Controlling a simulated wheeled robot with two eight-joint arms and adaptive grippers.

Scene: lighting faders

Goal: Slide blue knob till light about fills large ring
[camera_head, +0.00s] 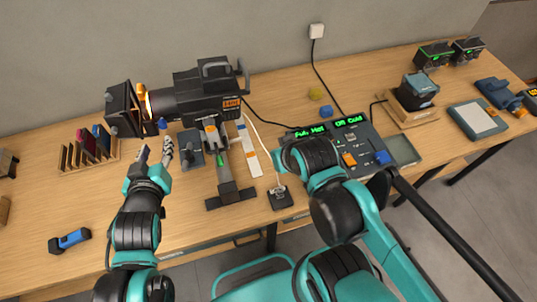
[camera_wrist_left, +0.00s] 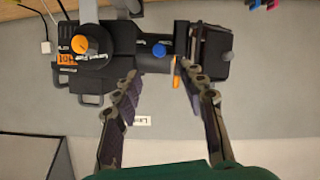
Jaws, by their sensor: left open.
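A black spotlight (camera_head: 190,95) lies along the back of the table on a stand. A small blue knob (camera_head: 162,124) shows low on its barrel near the front end. In the left wrist view the blue knob (camera_wrist_left: 159,50) appears between the fingertips, beside an orange part (camera_wrist_left: 177,66); contact is not visible. My left gripper (camera_head: 155,150) is open and empty, in front of the barrel and pointing toward it. My right arm bends over the console's left side; its gripper's jaws cannot be made out. No large ring or light spot shows in either view.
A lighting console (camera_head: 365,145) with green displays stands right of centre. A wooden rack (camera_head: 90,165) of coloured filters stands left of my left gripper. A blue-and-black tool (camera_head: 70,241) lies at front left. A small black device (camera_head: 281,198) sits near the front edge.

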